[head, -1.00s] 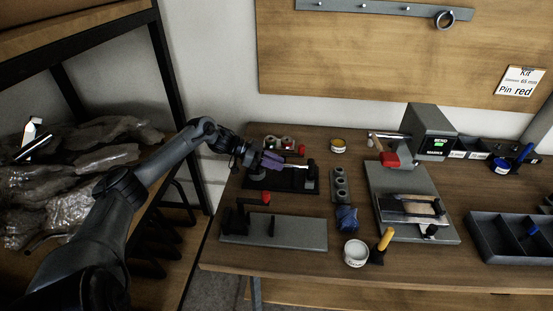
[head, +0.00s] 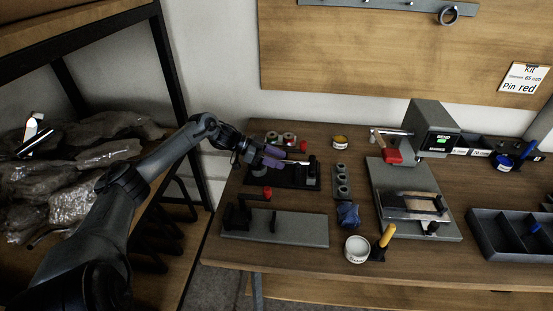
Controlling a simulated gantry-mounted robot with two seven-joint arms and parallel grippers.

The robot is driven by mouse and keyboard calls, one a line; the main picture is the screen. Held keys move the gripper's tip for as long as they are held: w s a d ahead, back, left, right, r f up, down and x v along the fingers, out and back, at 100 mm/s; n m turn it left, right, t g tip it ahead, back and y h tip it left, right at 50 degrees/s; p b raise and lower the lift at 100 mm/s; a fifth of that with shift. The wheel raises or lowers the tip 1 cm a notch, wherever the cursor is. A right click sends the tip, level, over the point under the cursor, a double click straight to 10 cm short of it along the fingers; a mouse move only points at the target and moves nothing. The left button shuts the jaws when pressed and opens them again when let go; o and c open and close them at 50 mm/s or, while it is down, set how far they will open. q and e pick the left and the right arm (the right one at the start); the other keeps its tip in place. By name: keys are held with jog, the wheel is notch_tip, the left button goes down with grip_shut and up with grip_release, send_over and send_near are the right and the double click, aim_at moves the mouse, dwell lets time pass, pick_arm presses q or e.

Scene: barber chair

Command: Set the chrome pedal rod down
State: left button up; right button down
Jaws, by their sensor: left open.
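My left gripper (head: 274,158) comes in from the left over a dark fixture (head: 290,177) at the back left of the table. Its jaws are open, with purple showing along the fingers. A thin pale bar (head: 297,162), which looks like the chrome pedal rod, lies just beyond the fingertips, its far end near the fixture's dark upright post. It is small and partly covered by the gripper, so I cannot tell whether it touches the fingers or how it rests. My right gripper is not in view.
A grey plate with a red-handled clamp (head: 275,228) lies in front. A grey block with holes (head: 342,182), a white-topped tin (head: 357,249) and a grey machine (head: 434,128) stand to the right. A dark divided tray (head: 510,236) is at far right. Shelving stands left.

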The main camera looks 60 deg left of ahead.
pick_arm(q)
jog(key=shift+f+b, duration=0.25)
jog(key=shift+b, duration=0.1)
jog(key=p+v, duration=0.2)
jog(key=v, duration=0.2)
jog(key=p+v, duration=0.2)
jog(key=v, duration=0.3)
jog(key=shift+s+d+r, duration=0.15)
jog(key=shift+s, duration=0.1)
jog(key=shift+p+v, duration=0.4)
jog(key=shift+v, duration=0.4)
jog(key=c, duration=0.3)
